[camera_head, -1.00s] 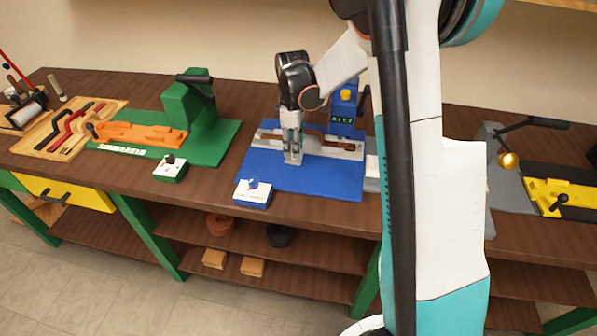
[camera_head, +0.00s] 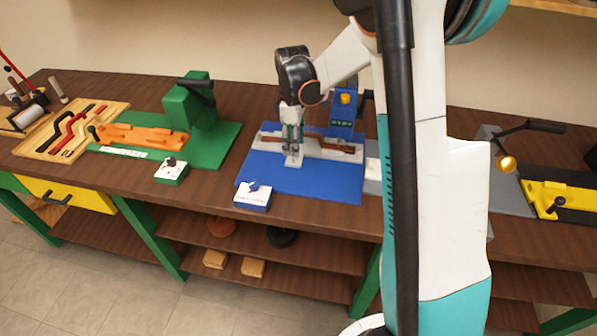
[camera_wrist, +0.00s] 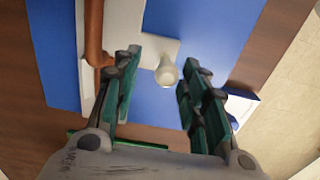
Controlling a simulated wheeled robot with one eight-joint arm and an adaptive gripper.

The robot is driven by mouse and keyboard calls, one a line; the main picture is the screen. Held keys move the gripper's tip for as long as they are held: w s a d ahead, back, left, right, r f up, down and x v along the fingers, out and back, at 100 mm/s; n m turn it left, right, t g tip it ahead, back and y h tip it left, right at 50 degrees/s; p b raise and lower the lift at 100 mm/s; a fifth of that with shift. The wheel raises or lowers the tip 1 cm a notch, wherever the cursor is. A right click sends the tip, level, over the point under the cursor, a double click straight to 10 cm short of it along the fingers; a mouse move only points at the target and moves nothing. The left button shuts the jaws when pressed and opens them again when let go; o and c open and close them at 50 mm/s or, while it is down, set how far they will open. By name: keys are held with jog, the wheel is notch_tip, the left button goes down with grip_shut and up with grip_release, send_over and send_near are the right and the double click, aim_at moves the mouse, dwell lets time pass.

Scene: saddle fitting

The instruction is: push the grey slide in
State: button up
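The grey slide (camera_head: 270,142) lies on the blue base (camera_head: 325,185), with a brown wooden bar (camera_head: 338,148) along it. In the wrist view the pale grey slide (camera_wrist: 124,30) is at the upper middle, beside the brown bar (camera_wrist: 94,35). A pale round knob (camera_wrist: 166,72) stands at its near end. My gripper (camera_head: 292,150) is over the front of the slide. In the wrist view its two green-sided fingers (camera_wrist: 158,98) are apart, with the knob seen between them and a gap on both sides. I cannot tell how deep the knob sits between the fingers.
A blue post (camera_head: 345,112) with a yellow button stands behind the slide. A small blue-and-white switch box (camera_head: 252,196) sits at the front left. A green fixture (camera_head: 190,108) is to the left and a yellow one (camera_head: 560,196) to the right.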

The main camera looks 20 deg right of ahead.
jog(key=shift+r+p, duration=1)
jog(key=shift+r, duration=0.85)
jog(key=shift+s+r, duration=0.15)
jog(key=shift+r, duration=0.1)
jog(key=s+a+r+m+t, duration=0.3)
jog(key=s+a+r+m, duration=0.2)
jog(key=s+r, duration=0.7)
jog(key=s+a+m+t, duration=0.3)
jog(key=s+m+t, duration=0.1)
jog(key=s, duration=1)
jog(key=shift+s+a+r+m, duration=0.15)
jog(key=shift+r+m, duration=0.25)
jog(key=shift+m, duration=0.5)
